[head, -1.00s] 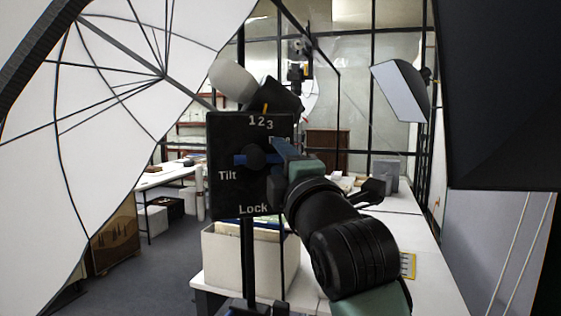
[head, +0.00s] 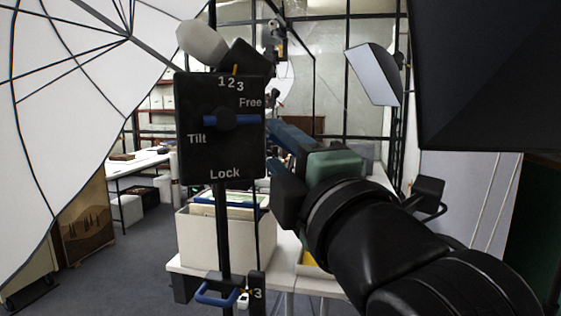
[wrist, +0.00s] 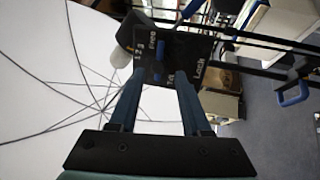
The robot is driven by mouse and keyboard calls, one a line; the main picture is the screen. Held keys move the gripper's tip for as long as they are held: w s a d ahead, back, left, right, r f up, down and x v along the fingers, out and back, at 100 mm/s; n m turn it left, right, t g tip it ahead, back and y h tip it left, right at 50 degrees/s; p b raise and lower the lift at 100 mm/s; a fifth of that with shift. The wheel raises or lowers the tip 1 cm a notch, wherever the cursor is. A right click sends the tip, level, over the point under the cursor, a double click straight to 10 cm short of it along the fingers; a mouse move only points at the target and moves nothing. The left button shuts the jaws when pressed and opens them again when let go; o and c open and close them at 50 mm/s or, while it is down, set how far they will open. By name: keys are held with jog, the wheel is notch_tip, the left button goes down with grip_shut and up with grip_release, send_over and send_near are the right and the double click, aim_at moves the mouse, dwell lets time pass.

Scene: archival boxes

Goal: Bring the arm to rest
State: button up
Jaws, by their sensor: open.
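My arm reaches up from the lower right in the head view, with black joints and green links. My gripper (wrist: 158,98) shows in the wrist view with its two blue fingers apart and nothing between them. In the head view my gripper is partly hidden beside the black control panel (head: 220,150), which reads Tilt, Free and Lock. In the wrist view the panel (wrist: 175,55) lies beyond the fingertips. I cannot tell whether a finger touches it.
A white umbrella (head: 60,110) fills the left. A cream box (head: 215,238) with folders stands on a white table behind the panel's pole. A softbox (head: 372,75) hangs at the back right, and a large dark panel (head: 490,75) is at the upper right. Grey floor is clear at lower left.

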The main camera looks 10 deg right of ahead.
jog(key=shift+s, duration=0.2)
jog(key=s+a+r+m+t+h+p, duration=0.2)
jog(key=s+r+m, duration=0.4)
jog(key=m, duration=0.4)
jog(key=s+a+r+m+t+h+p, duration=0.2)
jog(key=s+a+r+m+t+p, duration=0.1)
jog(key=m, duration=0.7)
jog(key=s+a+r+t, duration=0.1)
jog(key=s+r+t, duration=0.1)
jog(key=s, duration=0.1)
jog(key=shift+a+r+m+t, duration=0.25)
jog(key=shift+r+m+t, duration=0.05)
jog(key=shift+r, duration=0.1)
